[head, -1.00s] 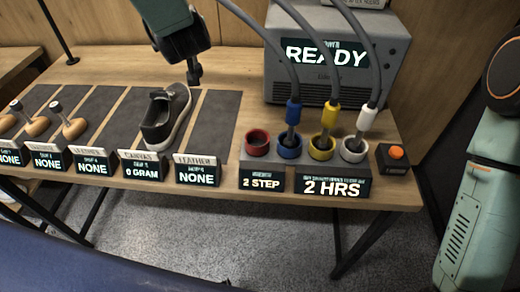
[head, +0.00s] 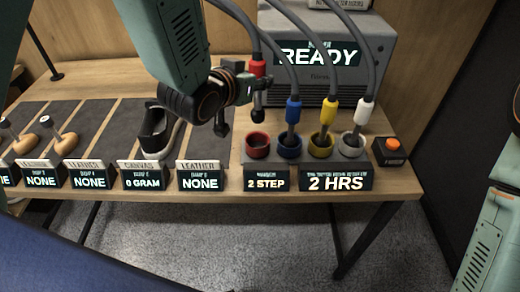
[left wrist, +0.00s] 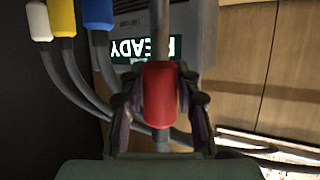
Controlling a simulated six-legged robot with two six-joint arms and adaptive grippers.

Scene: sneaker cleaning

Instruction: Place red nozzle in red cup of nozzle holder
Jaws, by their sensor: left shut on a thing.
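The red nozzle (head: 257,69), on a grey hose, is held by my left gripper (head: 248,90). In the left wrist view the fingers (left wrist: 160,105) close around the red nozzle (left wrist: 160,92) from both sides. The red cup (head: 257,140) is the leftmost cup on the nozzle holder (head: 320,165), and it looks empty. The nozzle is above the red cup and apart from it. The blue nozzle (head: 292,110), yellow nozzle (head: 328,112) and white nozzle (head: 363,112) stand in the other cups. My right gripper is not in view.
A grey machine reading READY (head: 375,60) stands behind the holder, with hoses hanging in front. A dark sneaker (head: 154,132) lies on a mat to the left. A box with an orange button (head: 392,144) is at the right.

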